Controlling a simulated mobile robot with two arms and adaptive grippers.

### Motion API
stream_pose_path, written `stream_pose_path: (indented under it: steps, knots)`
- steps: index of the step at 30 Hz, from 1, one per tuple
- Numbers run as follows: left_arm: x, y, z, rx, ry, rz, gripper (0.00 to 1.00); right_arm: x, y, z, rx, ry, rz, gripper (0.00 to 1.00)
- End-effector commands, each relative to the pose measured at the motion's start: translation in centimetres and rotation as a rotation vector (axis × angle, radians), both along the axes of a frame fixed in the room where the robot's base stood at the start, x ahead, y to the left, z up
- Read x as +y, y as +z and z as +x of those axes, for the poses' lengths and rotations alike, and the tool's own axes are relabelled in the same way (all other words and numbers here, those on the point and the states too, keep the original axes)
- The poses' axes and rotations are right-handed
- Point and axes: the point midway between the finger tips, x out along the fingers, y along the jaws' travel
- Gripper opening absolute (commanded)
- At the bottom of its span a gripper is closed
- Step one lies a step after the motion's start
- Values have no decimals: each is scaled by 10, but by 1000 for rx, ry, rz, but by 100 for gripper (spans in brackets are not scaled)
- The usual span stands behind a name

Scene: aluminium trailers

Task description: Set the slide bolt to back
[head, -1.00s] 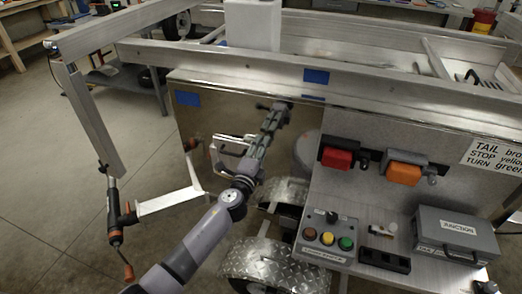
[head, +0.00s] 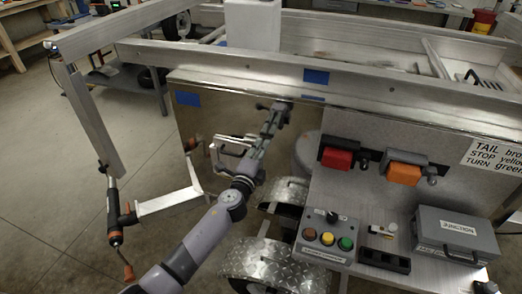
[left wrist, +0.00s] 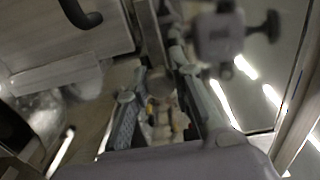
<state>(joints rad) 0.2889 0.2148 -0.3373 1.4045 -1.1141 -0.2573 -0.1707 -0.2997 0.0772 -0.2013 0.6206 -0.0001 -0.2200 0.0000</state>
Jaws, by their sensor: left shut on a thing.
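The slide bolt (head: 262,105) is a small dark fitting high on the polished front panel of the trailer, just under the top rail. My left gripper (head: 277,112) reaches up to it from below and is shut on it. My gripper hides much of the bolt, so its position along its travel cannot be made out. In the left wrist view both fingers (left wrist: 168,78) are close together, and a grey block with a dark knob (left wrist: 270,26) shows beyond them. My right gripper is not in view.
The polished panel (head: 200,120) mirrors parts of the scene. A red lamp (head: 336,158), an orange lamp (head: 404,173), a button box (head: 328,238) and a junction box (head: 456,236) are to the right. A white bracket (head: 170,202) is to the left.

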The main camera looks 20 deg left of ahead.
Motion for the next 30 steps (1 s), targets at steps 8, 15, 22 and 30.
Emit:
stream_pose_path:
  steps: [8,15,22,30]
  knots:
    - [-4,-1,0,0,-1,-2,0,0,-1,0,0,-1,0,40]
    - [-49,-3,-2,0,-1,-4,0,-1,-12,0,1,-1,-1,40]
    - [-65,-1,-3,2,-1,-1,0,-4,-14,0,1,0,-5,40]
    - [-66,-1,-3,2,-5,-2,25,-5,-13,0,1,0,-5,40]
